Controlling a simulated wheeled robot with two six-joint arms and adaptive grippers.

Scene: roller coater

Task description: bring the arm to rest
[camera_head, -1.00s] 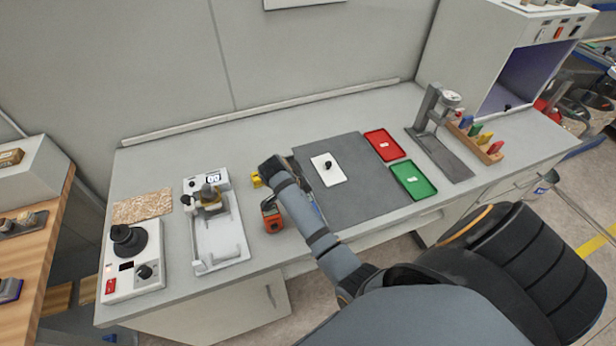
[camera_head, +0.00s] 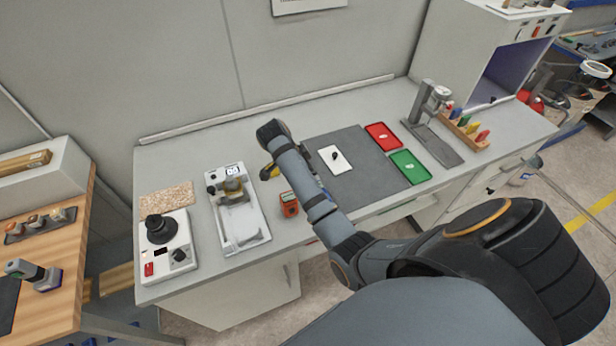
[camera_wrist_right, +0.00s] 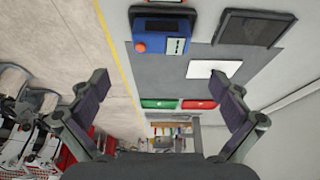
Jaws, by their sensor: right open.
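My right arm (camera_head: 315,205) reaches from the lower right over the workbench (camera_head: 200,290). Its far end lies between the white roller machine (camera_head: 240,222) and the dark grey mat (camera_head: 362,180). In the right wrist view, my right gripper (camera_wrist_right: 160,88) is open with nothing between its fingers. Its fingers do not show clearly in the head view. My left gripper is in neither view.
A white card (camera_head: 335,160) lies on the mat, near red (camera_head: 382,136) and green (camera_head: 409,167) trays. A grey stand (camera_head: 425,105) is farther right. A white device with a black knob (camera_head: 163,230) is at left.

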